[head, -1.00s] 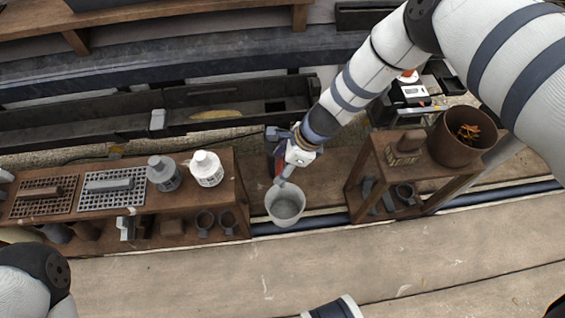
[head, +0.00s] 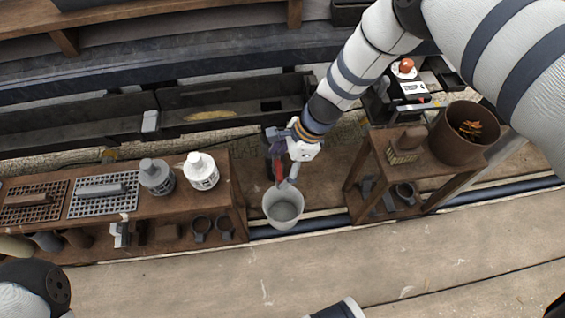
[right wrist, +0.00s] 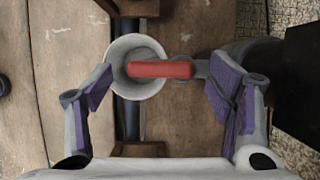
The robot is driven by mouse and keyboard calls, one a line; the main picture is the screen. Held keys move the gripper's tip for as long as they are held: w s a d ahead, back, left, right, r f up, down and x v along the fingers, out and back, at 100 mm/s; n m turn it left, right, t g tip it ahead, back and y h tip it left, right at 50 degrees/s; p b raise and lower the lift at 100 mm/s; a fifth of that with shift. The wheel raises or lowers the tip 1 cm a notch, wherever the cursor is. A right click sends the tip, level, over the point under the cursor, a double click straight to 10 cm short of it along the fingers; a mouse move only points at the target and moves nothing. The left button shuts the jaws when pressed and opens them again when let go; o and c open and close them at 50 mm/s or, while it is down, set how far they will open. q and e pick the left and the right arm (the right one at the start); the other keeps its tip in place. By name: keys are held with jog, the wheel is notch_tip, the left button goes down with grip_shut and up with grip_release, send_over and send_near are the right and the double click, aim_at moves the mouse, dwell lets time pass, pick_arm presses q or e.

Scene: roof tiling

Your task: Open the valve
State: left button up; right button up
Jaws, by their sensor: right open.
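The valve has a red lever handle (right wrist: 160,69), which lies level across the middle of the right wrist view. Its grey metal neck (right wrist: 201,69) is at the handle's right end. In the head view the red handle (head: 277,170) shows partly, beside my gripper. My right gripper (right wrist: 166,97) is open, its purple-padded fingers on either side of the handle, with gaps to the red part. It also shows in the head view (head: 284,161). A pale bucket (head: 283,208) stands below the handle. My left gripper is out of the picture.
A wooden bench (head: 236,185) with two bottles, grates and mugs stands to the left. A wooden stand (head: 365,152) with a brush and a brown pot (head: 462,132) stands to the right. A dark trough (head: 75,122) runs behind. The front floor is mostly clear.

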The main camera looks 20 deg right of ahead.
jog(key=shift+d+r, duration=0.2)
jog(key=shift+r, duration=0.2)
jog(key=shift+v, duration=0.9)
jog(key=s+d, duration=0.3)
jog(key=d, duration=0.8)
jog(key=shift+d+r, duration=0.15)
jog(key=shift+d, duration=0.2)
jog(key=shift+s, duration=0.1)
